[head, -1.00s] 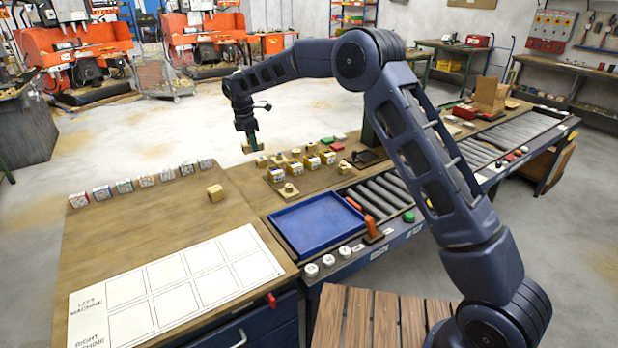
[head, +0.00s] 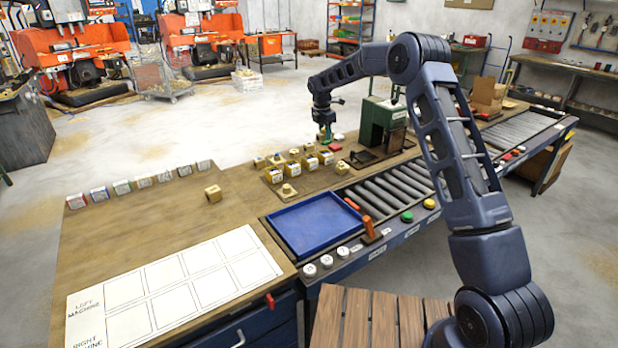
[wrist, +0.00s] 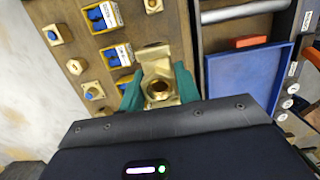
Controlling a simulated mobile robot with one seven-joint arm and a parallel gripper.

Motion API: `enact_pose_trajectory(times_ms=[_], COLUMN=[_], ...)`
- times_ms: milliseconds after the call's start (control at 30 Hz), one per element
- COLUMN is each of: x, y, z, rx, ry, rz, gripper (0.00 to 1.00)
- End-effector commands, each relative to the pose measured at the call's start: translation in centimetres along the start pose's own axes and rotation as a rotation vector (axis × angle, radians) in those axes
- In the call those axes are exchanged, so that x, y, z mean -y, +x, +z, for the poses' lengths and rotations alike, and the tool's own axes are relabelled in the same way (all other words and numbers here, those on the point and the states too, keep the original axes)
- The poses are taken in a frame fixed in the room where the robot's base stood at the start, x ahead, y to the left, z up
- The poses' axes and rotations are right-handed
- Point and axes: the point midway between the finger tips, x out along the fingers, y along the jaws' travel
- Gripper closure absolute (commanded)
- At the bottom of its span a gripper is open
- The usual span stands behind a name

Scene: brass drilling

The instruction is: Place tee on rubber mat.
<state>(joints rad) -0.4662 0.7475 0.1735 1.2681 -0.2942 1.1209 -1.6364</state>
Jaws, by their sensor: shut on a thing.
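My gripper (head: 326,134) is over the back of the bench, behind the group of brass fittings. In the wrist view its green fingertips (wrist: 159,92) are shut on a brass tee (wrist: 158,68), with a round opening facing the camera. The tee is too small to make out in the head view. A brown mat-like surface (head: 318,183) lies under several brass fittings (head: 290,168), some in yellow and blue; I cannot tell for sure that it is the rubber mat. Whether the tee touches anything below is not clear.
A blue tray (head: 274,216) and rollers (head: 385,192) lie in front of the fittings. A green machine (head: 383,124) stands right of my gripper. A lone brass block (head: 213,193) and a row of small labelled blocks (head: 122,187) sit on the left table, beside a white grid sheet (head: 240,240).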

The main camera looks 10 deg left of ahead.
Motion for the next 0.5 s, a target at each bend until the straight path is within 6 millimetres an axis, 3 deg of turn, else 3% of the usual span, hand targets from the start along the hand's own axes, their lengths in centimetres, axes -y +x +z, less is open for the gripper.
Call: enact_pose_trajectory(times_ms=[167, 500], x=[0.1, 0.1], y=[2.1, 9.0], z=[0.1, -1.1], rx=[0.000, 0.001], ry=[-0.003, -0.002], rz=[-0.002, -0.002], gripper=[1.00, 1.00])
